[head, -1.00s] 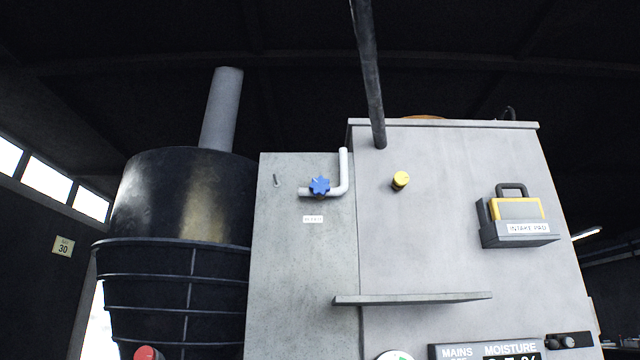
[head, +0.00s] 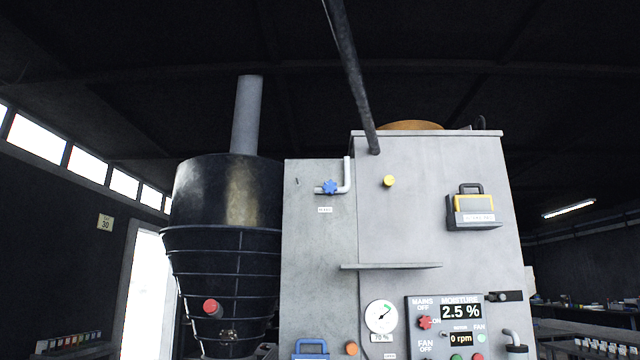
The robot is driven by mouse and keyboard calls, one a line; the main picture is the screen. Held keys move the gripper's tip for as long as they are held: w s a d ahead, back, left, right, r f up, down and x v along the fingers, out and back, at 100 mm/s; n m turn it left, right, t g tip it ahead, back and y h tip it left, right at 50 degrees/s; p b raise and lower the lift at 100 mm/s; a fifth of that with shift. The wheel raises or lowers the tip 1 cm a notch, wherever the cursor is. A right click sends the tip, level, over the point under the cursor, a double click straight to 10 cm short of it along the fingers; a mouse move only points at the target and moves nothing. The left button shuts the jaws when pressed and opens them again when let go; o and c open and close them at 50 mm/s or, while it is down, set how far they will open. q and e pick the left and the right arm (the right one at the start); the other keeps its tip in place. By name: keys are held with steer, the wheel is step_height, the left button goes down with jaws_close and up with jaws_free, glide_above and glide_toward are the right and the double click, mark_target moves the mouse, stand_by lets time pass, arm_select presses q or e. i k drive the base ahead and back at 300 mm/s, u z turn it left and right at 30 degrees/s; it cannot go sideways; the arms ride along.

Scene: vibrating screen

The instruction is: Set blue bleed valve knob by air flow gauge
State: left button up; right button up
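The blue bleed valve knob (head: 330,187) is a star-shaped handwheel on a white bent pipe (head: 347,176) at the upper part of the grey side panel. A small label (head: 325,210) sits below it. A round white gauge (head: 380,316) with a green segment and a dark needle is lower down on the cabinet front, with a small plate reading about 70 % beneath it. The exact needle reading is too small to tell. Neither of my grippers shows in the head view.
A grey shelf (head: 391,266) juts out between knob and gauge. The control panel (head: 428,345) shows 2.5 % moisture and 0 rpm, with a red knob (head: 425,322). A dark ribbed cone hopper (head: 222,250) stands left. A yellow-grey intake pad (head: 473,205) hangs at right.

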mark_target(329, 187)
steer(key=u, duration=0.65)
steer(key=i, duration=1.55)
steer(key=z, duration=0.25)
